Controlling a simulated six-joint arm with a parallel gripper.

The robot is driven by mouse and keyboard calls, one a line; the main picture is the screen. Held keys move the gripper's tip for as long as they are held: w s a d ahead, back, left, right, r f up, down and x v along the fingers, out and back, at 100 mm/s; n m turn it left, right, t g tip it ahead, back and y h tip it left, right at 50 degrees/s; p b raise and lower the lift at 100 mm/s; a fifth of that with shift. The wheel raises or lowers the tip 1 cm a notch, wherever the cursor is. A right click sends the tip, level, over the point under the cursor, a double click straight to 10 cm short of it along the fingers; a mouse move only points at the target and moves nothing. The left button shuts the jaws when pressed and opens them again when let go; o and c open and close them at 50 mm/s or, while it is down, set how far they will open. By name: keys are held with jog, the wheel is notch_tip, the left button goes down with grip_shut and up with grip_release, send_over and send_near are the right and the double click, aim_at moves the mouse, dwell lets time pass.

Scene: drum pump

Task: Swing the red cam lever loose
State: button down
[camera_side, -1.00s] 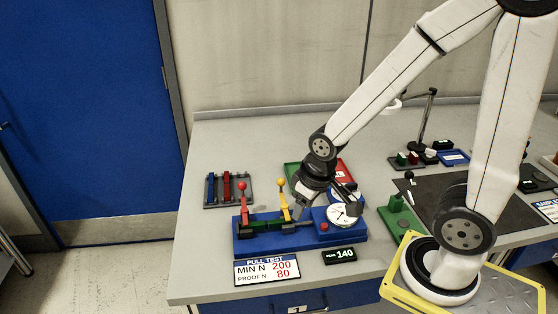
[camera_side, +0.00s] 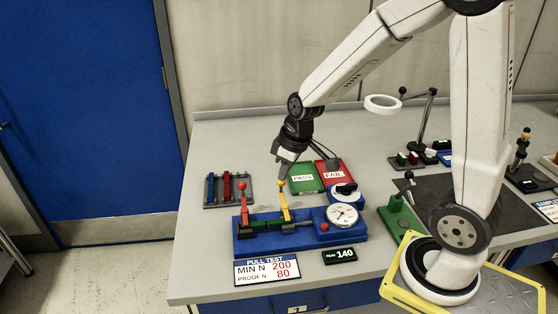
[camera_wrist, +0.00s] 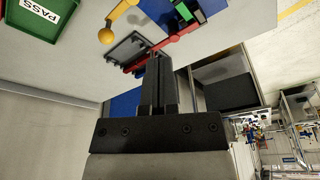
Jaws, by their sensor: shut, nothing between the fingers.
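The red cam lever (camera_side: 243,201) stands upright with its ball knob on the left part of the blue pull-test fixture (camera_side: 262,242). In the wrist view a red bar that looks like this lever (camera_wrist: 187,38) lies just beyond the fingers. A yellow lever (camera_side: 285,205) stands to its right; its ball (camera_wrist: 106,36) shows in the wrist view. My gripper (camera_side: 281,178) is shut and empty, just above or behind the yellow knob and right of the red one.
A round gauge (camera_side: 342,215) sits at the fixture's right end. Green PASS (camera_side: 304,189) and red FAIL (camera_side: 335,163) bins stand behind it. A dark rack with red and blue bars (camera_side: 228,203) lies left of the fixture. Bench is clear behind the rack.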

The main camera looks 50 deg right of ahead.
jog(key=w+d+r+n, duration=0.1)
jog(key=w+d, duration=0.2)
jog(key=w, duration=0.1)
jog(key=shift+w+d+r+n+y, duration=0.3)
jog(key=shift+d, duration=0.05)
jog(key=shift+f, duration=0.1)
send_over(244, 202)
jog(key=d, duration=0.3)
notch_tip(244, 202, down, 10)
jog(key=shift+s, duration=0.45)
